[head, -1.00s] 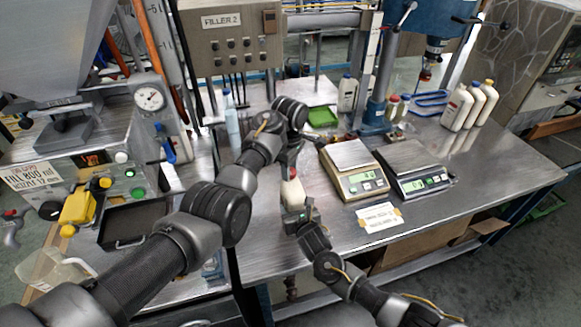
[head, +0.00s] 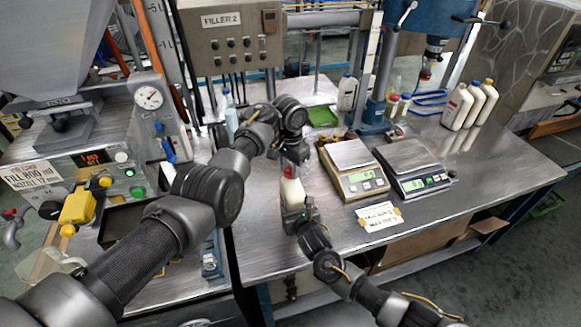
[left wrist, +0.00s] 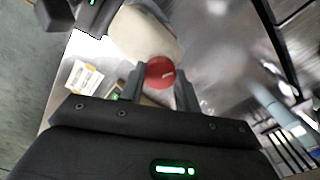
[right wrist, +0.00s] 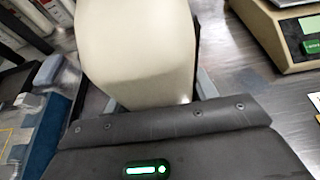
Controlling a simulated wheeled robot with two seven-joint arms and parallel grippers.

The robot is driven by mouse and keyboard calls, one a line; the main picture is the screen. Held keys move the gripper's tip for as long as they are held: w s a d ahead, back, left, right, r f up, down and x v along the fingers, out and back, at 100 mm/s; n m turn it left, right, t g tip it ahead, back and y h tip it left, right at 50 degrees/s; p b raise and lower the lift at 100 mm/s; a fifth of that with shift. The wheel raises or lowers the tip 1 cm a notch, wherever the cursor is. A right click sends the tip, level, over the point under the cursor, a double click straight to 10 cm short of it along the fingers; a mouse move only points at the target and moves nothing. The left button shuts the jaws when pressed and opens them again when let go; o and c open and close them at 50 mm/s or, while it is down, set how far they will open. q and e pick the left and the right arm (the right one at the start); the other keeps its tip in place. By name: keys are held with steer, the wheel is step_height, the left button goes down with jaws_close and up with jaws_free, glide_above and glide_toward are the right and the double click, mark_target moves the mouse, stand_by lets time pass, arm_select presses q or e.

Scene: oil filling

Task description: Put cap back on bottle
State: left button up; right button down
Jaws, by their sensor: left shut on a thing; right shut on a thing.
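The cream bottle (head: 292,192) is upright above the front of the steel table, held low down by my right gripper (head: 297,214). In the right wrist view the bottle (right wrist: 138,50) fills the space between the fingers, and its top is out of frame. My left gripper (head: 296,158) points down over the bottle and is shut on the red cap (left wrist: 160,72). In the head view the red cap (head: 290,171) shows at the bottle's top. In the left wrist view it overlaps the bottle (left wrist: 143,35). I cannot tell whether the cap is seated, and the bottle's neck is hidden.
Two scales (head: 353,168) (head: 414,165) stand right of the bottle, with a paper label (head: 380,216) in front. Several capped bottles (head: 466,105) stand at the back right. The filler machine (head: 85,170) is at the left. The table's right end is clear.

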arm_select(q)
steer(key=m, duration=0.6)
steer(key=shift+a+m, duration=0.1)
steer(key=shift+m, duration=0.2)
steer(key=m, duration=0.6)
steer(key=o, duration=1.1)
steer(key=shift+c, duration=0.2)
steer(key=shift+r, duration=2.2)
steer(key=shift+c, duration=0.2)
